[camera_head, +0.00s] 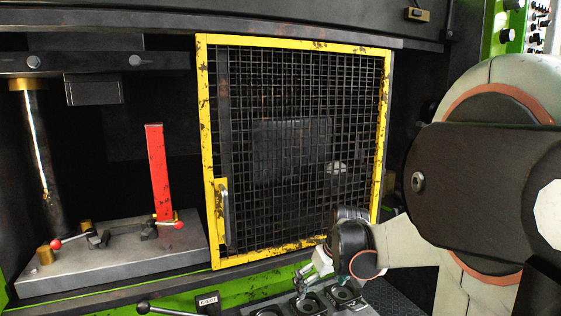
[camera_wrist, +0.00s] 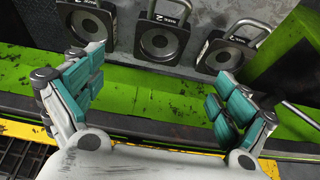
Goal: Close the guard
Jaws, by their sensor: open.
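The guard (camera_head: 300,151) is a yellow-framed black mesh panel in the middle of the head view. It covers the right part of the press opening, and the left part is uncovered. A metal handle (camera_head: 227,216) stands upright on the guard's lower left edge. My gripper (camera_head: 306,274) is below the guard's lower right part, apart from the handle. In the wrist view my gripper (camera_wrist: 160,90) is open, with its teal finger pads spread and nothing between them.
A red upright bar (camera_head: 158,172) stands on a grey die plate (camera_head: 120,262) in the uncovered left part. Dark square pieces with handles (camera_wrist: 163,38) lie beyond a green ledge (camera_wrist: 150,70). A ball-ended lever (camera_head: 165,309) sits at the bottom of the head view.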

